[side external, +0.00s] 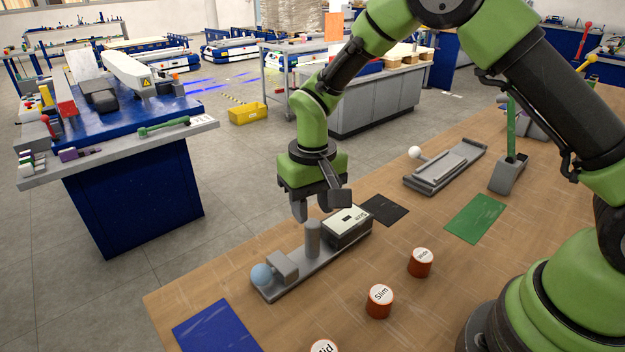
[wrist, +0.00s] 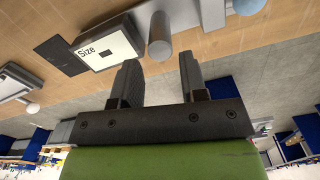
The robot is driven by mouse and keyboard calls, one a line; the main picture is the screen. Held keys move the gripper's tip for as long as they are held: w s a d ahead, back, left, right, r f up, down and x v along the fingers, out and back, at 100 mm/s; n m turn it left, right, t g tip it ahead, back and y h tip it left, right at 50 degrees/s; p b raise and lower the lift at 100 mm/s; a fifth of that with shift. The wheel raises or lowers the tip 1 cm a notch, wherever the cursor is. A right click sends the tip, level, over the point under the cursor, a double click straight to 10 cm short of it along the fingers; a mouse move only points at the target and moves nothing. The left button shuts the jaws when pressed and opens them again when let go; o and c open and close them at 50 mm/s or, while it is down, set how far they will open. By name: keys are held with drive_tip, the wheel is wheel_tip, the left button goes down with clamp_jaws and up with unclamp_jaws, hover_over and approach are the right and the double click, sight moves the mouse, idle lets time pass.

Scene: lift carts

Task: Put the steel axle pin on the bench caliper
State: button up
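The steel axle pin (side external: 313,240) is a plain grey cylinder standing upright on the grey bed of the bench caliper (side external: 285,284). It stands between the caliper's readout block (side external: 346,230), marked "Size", and its grey jaw with a blue ball knob (side external: 261,275). I cannot tell if it touches the block. My gripper (side external: 320,204) is above the pin, fingers down, open and empty. In the wrist view the pin (wrist: 160,42) shows just beyond the gap between the spread fingertips (wrist: 159,64).
Orange-red round containers labelled "Slim" (side external: 379,301) and "Wide" (side external: 421,262), plus a cut-off one (side external: 324,346), stand in front. Blue (side external: 216,328), black (side external: 384,210) and green (side external: 475,218) mats lie on the wooden bench. A grey slide fixture (side external: 445,167) and grey holder (side external: 508,174) stand further back.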

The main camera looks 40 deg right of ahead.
sight(313, 223)
drive_tip(key=s+d+r+t, duration=0.1)
drive_tip(key=s+r, duration=0.2)
drive_tip(key=r, duration=0.3)
drive_tip(key=s+d+r+m+t+y, duration=0.1)
drive_tip(key=s+r, duration=0.2)
drive_tip(key=r, duration=0.3)
drive_tip(key=s+d+r+t, duration=0.1)
drive_tip(key=s+r, duration=0.1)
drive_tip(key=r, duration=0.4)
drive_tip(key=s+r+t, duration=0.1)
drive_tip(key=s+t, duration=0.1)
drive_tip(key=s, duration=0.4)
drive_tip(key=s+d+r+t+y, duration=0.1)
drive_tip(key=s+r+t, duration=0.1)
drive_tip(key=s, duration=0.4)
drive_tip(key=shift+s+d+m, duration=0.25)
drive_tip(key=shift+s+m, duration=0.1)
drive_tip(key=shift+m, duration=0.05)
